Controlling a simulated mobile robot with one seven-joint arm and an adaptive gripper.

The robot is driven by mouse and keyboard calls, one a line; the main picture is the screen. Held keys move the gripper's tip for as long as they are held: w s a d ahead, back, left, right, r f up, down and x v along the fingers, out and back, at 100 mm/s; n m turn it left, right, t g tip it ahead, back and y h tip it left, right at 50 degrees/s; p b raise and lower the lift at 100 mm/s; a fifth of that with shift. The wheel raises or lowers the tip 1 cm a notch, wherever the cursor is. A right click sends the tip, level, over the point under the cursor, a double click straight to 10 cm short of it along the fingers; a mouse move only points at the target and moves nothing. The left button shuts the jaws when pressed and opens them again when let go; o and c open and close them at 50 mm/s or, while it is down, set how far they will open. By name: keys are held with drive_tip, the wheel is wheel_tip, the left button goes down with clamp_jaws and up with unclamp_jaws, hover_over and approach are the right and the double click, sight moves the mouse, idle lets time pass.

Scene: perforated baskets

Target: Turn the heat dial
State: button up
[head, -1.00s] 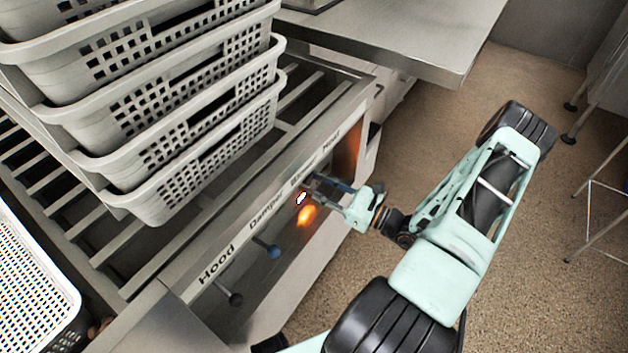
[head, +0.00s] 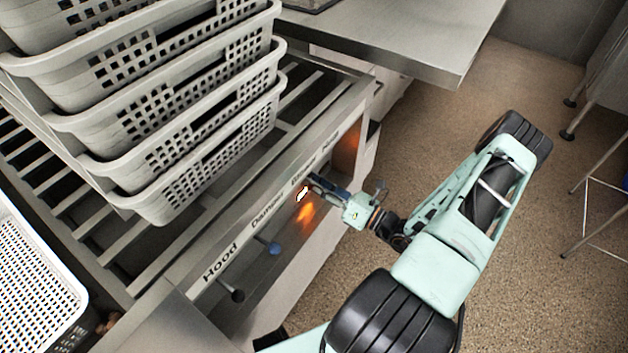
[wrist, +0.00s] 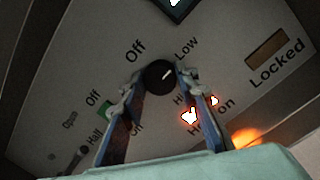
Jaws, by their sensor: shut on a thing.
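The heat dial (wrist: 160,76) is a round black knob on the grey control panel (wrist: 85,45) in the wrist view. Its white mark points up and right, toward "Low"; "Off" is printed to its upper left and "Hi" to its lower right. My gripper (wrist: 156,84) has one blue finger on each side of the dial and is shut on it. In the head view my gripper (head: 316,184) reaches the front panel beside a bright orange glow; the dial is hidden there.
Levers with a blue knob (head: 273,249) and a black knob (head: 237,296) stick out along the panel. Stacked grey perforated baskets (head: 165,190) stand on the slatted rack above. A white basket (head: 35,290) is at left.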

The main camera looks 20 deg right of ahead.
drive_tip(key=shift+f, duration=0.1)
idle(0.3)
drive_tip(key=o, duration=1.1)
drive_tip(key=shift+o, duration=0.2)
drive_tip(key=shift+s+d, duration=0.1)
drive_tip(key=shift+s, duration=0.05)
drive_tip(key=v, duration=1.1)
drive_tip(key=shift+s+d, duration=0.2)
drive_tip(key=shift+s, duration=0.15)
